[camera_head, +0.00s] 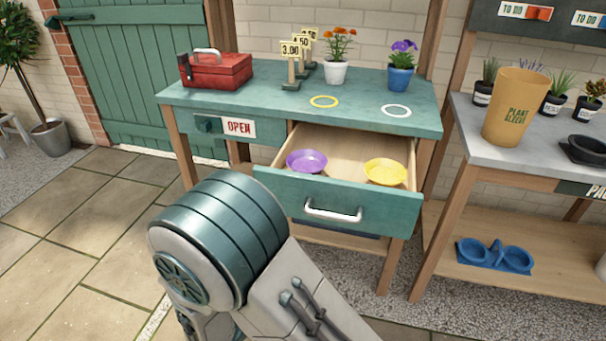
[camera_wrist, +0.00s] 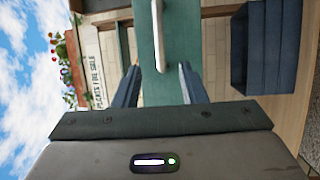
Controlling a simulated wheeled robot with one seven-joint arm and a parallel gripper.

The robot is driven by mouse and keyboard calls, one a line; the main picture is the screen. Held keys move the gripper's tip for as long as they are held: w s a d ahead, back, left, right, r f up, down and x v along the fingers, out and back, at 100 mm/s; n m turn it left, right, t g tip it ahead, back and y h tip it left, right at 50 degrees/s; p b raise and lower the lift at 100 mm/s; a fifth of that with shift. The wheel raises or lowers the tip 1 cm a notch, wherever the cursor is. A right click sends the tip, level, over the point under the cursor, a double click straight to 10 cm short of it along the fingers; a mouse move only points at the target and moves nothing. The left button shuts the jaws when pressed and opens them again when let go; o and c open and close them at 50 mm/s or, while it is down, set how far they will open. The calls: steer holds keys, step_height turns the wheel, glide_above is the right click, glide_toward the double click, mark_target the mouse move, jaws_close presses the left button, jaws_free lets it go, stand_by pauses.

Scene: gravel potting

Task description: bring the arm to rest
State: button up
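My arm shows in the lower middle of the head view, in front of the open drawer; my gripper is hidden there. In the wrist view my gripper (camera_wrist: 160,68) is open, its two fingers apart with nothing held between them. The white drawer handle (camera_wrist: 158,30) lies ahead of the fingertips, and I see no contact. The handle (camera_head: 333,212) also shows in the head view, on the front of the pulled-out drawer (camera_head: 275,184). A purple saucer (camera_head: 306,161) and a yellow saucer (camera_head: 385,172) are in the drawer.
The green bench (camera_head: 250,105) carries a red toolbox (camera_head: 217,72), price signs (camera_head: 291,62), an orange-flowered plant (camera_head: 336,66), a purple-flowered plant (camera_head: 401,72), a yellow ring (camera_head: 324,101) and a white ring (camera_head: 396,110). A grey table (camera_head: 490,150) stands right. Paving at left is clear.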

steer(key=s+d+r+m+g+y+p, duration=0.1)
steer(key=s+d+r+m+g+p, duration=0.25)
steer(key=d+r+g+p, duration=0.45)
steer(key=s+d+r+m+g+p, duration=0.2)
steer(key=d+r+m+g+p, duration=0.3)
steer(key=d+g, duration=0.6)
step_height(320, 180, up, 15)
steer(key=s+d+m+t+y+p, duration=0.2)
steer(key=t+y+p, duration=0.3)
steer(key=y, duration=0.5)
steer(key=p, duration=0.2)
steer(key=shift+d+p, duration=0.2)
steer(key=shift+p, duration=0.2)
